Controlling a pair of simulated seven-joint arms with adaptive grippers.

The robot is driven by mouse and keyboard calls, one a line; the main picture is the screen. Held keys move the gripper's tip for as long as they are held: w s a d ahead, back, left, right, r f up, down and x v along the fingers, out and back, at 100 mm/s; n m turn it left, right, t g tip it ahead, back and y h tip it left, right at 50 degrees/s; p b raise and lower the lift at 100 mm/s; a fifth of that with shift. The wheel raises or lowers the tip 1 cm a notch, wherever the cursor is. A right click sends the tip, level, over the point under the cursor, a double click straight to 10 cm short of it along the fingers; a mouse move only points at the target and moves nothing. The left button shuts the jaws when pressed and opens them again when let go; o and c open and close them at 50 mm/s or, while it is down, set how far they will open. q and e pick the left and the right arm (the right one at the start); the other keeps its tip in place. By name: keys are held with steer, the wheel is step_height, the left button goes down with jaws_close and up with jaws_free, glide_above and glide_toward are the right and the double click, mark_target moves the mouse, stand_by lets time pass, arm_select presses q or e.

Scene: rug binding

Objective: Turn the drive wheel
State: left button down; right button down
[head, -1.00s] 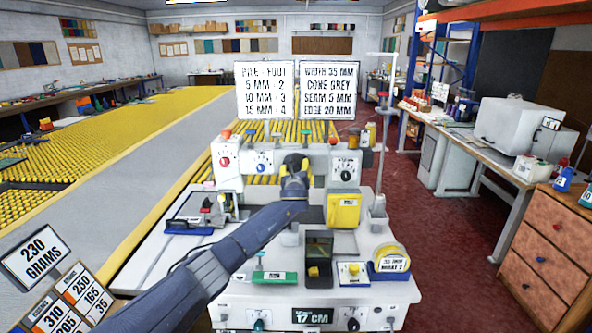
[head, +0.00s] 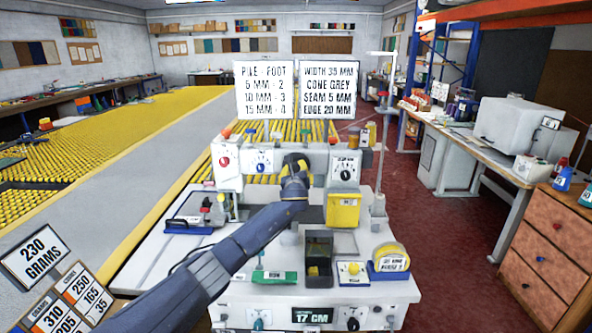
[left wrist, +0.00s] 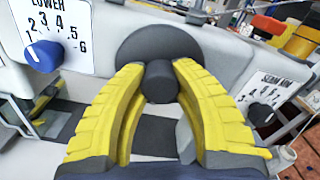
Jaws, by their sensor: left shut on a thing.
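The drive wheel (left wrist: 143,48) is a dark grey disc on the pale machine head in the left wrist view, with a dark round knob (left wrist: 159,82) standing out from it. My left gripper (left wrist: 158,75) has its yellow fingers on both sides of the knob and is shut on it. In the head view the left gripper (head: 297,165) is at the middle of the sewing machine (head: 317,160), and my arm and gripper hide the wheel. My right gripper is not in view.
A blue dial marked LOWER (left wrist: 44,56) sits left of the wheel, and a black dial marked SEAM MM (left wrist: 261,114) sits right. A yellow box (head: 343,209) is right of the gripper. Two sign boards (head: 265,90) stand behind the machine.

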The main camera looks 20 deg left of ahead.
arm_select(q)
steer(key=n, duration=0.6)
steer(key=shift+a+r+n, duration=0.2)
steer(key=shift+r+n, duration=0.1)
steer(key=n, duration=1.1)
steer(key=shift+a+f+n, duration=0.1)
steer(key=shift+f+n, duration=0.15)
steer(key=shift+n, duration=0.15)
steer(key=n, duration=0.4)
steer(key=shift+f+n, duration=0.2)
steer(key=shift+n, duration=0.2)
steer(key=shift+s+f, duration=0.1)
steer(key=c, duration=1.1)
jaws_free()
steer(key=shift+a+f, duration=0.1)
steer(key=shift+a, duration=0.1)
steer(key=shift+c, duration=0.2)
steer(key=shift+o, duration=1)
steer(key=shift+d, duration=0.3)
